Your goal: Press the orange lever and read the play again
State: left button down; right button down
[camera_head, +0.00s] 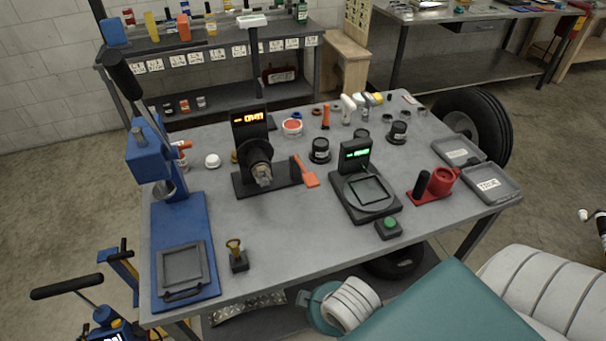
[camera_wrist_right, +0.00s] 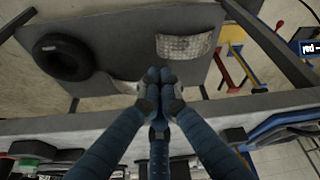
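The orange lever (camera_head: 306,171) sticks out to the right of a black hub stand (camera_head: 268,182) on the grey table. Above the hub (camera_head: 258,165), a small display (camera_head: 249,118) shows orange characters too small to read surely. No gripper is near the lever in the head view. My right gripper (camera_wrist_right: 153,76) shows in the right wrist view; its blue fingers meet at the tips with nothing between them. It is near the table's front edge, over the lower shelf. My left gripper is not in view.
A blue press (camera_head: 182,215) stands at the table's left. A black gauge with a green display (camera_head: 355,153), a green button (camera_head: 389,226) and a red holder (camera_head: 440,183) stand to the right. The lower shelf (camera_wrist_right: 115,45) holds a tyre (camera_wrist_right: 62,57) and a metal tread plate (camera_wrist_right: 187,45).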

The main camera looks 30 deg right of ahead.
jog(key=w+d+r+n+t+h, duration=0.1)
jog(key=w+d+r+n+t, duration=0.15)
jog(key=w+r+t, duration=0.65)
jog(key=w+d+r+n+t+h, duration=0.1)
jog(key=w+r+n+t, duration=0.15)
jog(key=w+r, duration=1.25)
jog(key=w+a+r+n+t+y, duration=0.2)
jog(key=a+r+n+y, duration=0.25)
jog(key=r, duration=0.25)
jog(key=w+a+r+n+t+y, duration=0.2)
jog(key=a+r+n+t+y, duration=0.1)
jog(key=r+n, duration=0.3)
jog(key=s+a+r+n+g+y, duration=0.2)
jog(key=a+r+n+g+y, duration=0.3)
jog(key=a+n+y, duration=0.6)
jog(key=w+d+f+n+g+h, duration=0.2)
jog(key=d+f+n+g+h, duration=0.65)
jog(key=f+n, duration=0.35)
jog(key=w+d+f+m+h, duration=0.1)
jog(key=d+h, duration=0.7)
jog(key=d, duration=1.5)
jog(key=shift+w+f, duration=0.3)
jog(key=shift+f, duration=0.15)
